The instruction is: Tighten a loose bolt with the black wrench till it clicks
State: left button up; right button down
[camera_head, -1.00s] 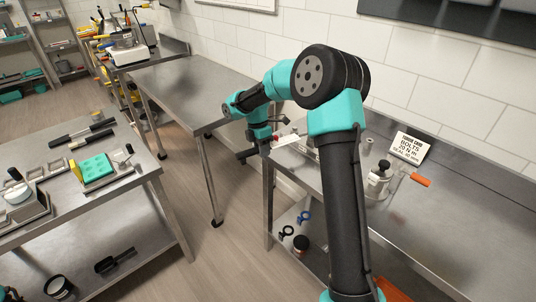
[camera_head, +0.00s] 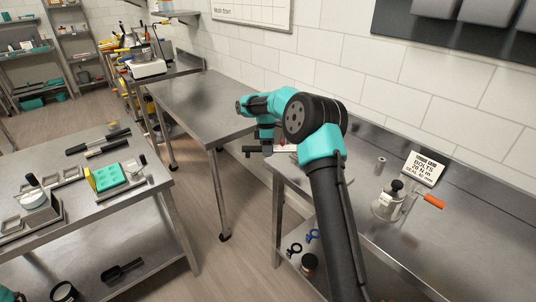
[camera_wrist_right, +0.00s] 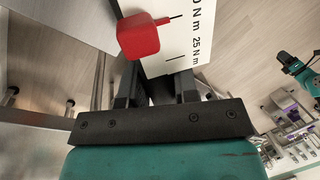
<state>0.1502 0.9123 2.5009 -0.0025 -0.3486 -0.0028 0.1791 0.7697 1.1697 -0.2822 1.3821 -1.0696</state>
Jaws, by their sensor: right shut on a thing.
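The plate reads "25 N m" and carries a red pointer (camera_wrist_right: 138,36), which points at the tick beside text ending in "0 N m". In the head view the scale (camera_head: 287,149) shows just right of the gripper. The body of the held piece is largely hidden, so I cannot tell if it is the black wrench. I cannot make out a loose bolt.
Black-handled tools (camera_head: 106,148) lie on the left table. The middle bench (camera_head: 200,95) is clear.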

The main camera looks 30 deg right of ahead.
jog(key=shift+w+d+m, duration=0.9)
jog(key=shift+w+d, duration=0.2)
jog(key=shift+w, duration=0.2)
jog(key=shift+r, duration=1.25)
jog(key=shift+a, duration=0.1)
jog(key=shift+r, duration=2)
